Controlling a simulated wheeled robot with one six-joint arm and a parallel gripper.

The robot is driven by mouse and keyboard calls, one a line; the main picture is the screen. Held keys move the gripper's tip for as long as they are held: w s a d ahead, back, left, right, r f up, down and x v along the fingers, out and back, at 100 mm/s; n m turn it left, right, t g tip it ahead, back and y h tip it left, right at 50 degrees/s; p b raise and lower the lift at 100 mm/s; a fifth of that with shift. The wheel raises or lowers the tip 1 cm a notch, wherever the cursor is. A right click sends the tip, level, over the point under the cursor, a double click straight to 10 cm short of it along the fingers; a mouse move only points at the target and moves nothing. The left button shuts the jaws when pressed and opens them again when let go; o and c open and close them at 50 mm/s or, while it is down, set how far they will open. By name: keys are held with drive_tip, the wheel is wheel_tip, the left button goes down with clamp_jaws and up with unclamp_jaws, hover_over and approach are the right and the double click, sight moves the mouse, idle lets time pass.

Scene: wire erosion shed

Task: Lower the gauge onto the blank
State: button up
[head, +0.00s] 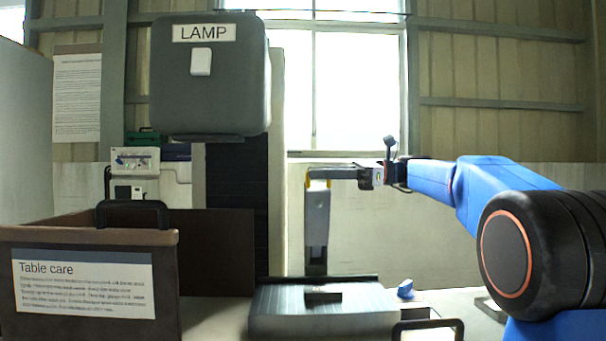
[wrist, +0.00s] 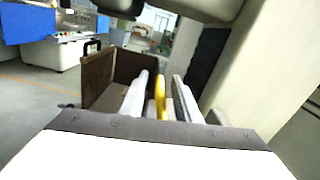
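The gauge (head: 317,222) is a tall, narrow grey piece with a yellow handle (head: 322,175) at its top. It stands upright behind the back edge of the work table (head: 270,312); how its foot is supported is hidden. The blank (head: 322,296) is a small dark block on the table's grey top, in front of the gauge and apart from it. My gripper (head: 316,174) reaches in from the right at the handle's height. In the wrist view the yellow handle (wrist: 160,97) lies between my two fingers (wrist: 160,88), with a visible gap on each side, so they look open around it.
A grey box marked LAMP (head: 208,88) overhangs to the left of the gauge. A brown bin (head: 215,250) with a "Table care" sign (head: 85,284) stands at the left. A small blue object (head: 405,289) lies right of the table. The space above the blank looks clear.

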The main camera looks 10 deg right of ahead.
drive_tip(key=shift+w+a, duration=0.25)
drive_tip(key=shift+a, duration=0.9)
drive_tip(key=shift+w+a, duration=0.2)
drive_tip(key=shift+a, duration=0.95)
clamp_jaws()
